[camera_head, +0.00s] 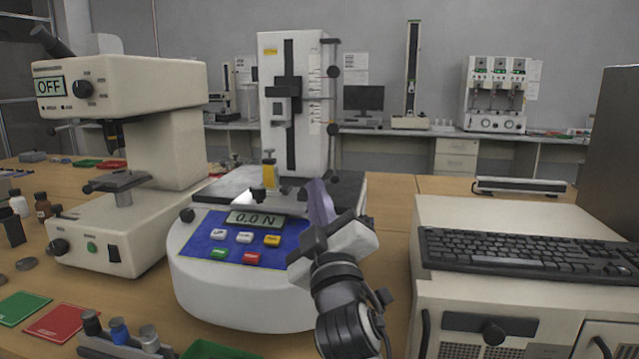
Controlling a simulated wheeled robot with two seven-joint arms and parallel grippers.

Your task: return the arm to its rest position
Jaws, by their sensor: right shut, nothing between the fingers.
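My right gripper (318,208) reaches up from the bottom middle in the head view. It is shut with nothing visible between its fingers. It is in front of the right side of the white force tester (215,287), close to its blue button panel (208,247) and covering part of it. I cannot tell whether it touches the tester. The tester's display reads 0.0 N. A small yellow-topped part (269,172) stands on the tester's dark plate, left of the gripper. My left gripper is not in view.
A beige tester marked OFF (170,150) stands at the left. A keyboard (530,250) lies on a beige cabinet (470,215) at the right, beside my arm. Green and red pads (62,322) and a rack of small cylinders (120,345) are at the front left.

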